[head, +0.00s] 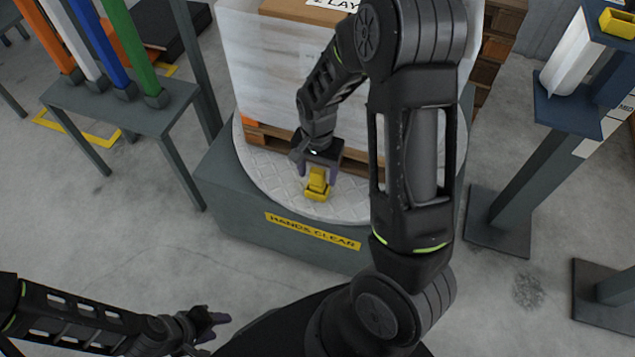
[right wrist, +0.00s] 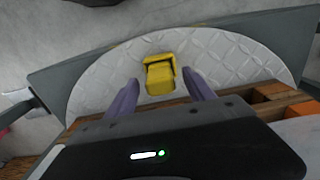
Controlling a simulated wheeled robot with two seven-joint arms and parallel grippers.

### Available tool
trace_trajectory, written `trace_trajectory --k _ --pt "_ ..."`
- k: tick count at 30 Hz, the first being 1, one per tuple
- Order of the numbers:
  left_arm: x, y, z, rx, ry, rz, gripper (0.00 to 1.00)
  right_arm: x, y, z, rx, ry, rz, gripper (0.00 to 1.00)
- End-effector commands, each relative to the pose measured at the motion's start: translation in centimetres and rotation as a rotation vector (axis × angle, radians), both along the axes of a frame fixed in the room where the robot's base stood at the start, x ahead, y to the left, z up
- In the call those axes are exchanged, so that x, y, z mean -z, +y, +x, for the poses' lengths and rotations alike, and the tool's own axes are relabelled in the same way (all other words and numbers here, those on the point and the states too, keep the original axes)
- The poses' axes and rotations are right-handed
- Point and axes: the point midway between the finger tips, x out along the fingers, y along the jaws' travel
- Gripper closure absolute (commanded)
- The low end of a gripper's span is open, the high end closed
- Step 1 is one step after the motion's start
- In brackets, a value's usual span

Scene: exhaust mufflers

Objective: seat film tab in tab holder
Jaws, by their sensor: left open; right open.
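A small yellow block-like piece (head: 317,185), perhaps the film tab, is at the front of the round patterned turntable plate (head: 352,207). It also shows in the right wrist view (right wrist: 160,78), just beyond and between the fingertips. My right gripper (head: 318,174) is open over it, with one purple finger on either side; in the right wrist view the fingers (right wrist: 160,90) stand apart from it. A second yellow piece (head: 617,22), perhaps the tab holder, sits on the stand at the upper right. My left gripper (head: 213,322) is open and empty at the lower left, over the floor.
A wrapped load (head: 265,80) on a wooden pallet (head: 268,138) stands on the turntable behind my right gripper. A white roll (head: 568,65) is on the right stand (head: 520,155). A table (head: 125,110) with coloured posts is at left. The front-left floor is clear.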

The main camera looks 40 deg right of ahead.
Motion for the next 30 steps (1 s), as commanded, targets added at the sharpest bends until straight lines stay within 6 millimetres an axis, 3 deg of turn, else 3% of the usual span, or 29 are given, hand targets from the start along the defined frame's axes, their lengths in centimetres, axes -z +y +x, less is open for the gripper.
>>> trace_trajectory --k 1,6,24,30 --pt "0.5 0.0 0.0 0.000 0.000 0.000 0.58 1.1 -0.1 0.0 0.001 0.002 0.000 0.38" --pt "0.7 0.0 0.0 0.000 0.000 0.000 0.58 2.6 0.0 0.1 0.000 0.000 0.000 0.38" --pt "0.6 0.0 0.0 0.000 0.000 0.000 0.58 2.6 -0.1 0.1 -0.001 -0.001 0.000 0.38" --pt "0.7 0.0 0.0 0.000 0.000 0.000 0.58 2.6 -0.1 0.1 0.000 -0.001 0.000 0.54"
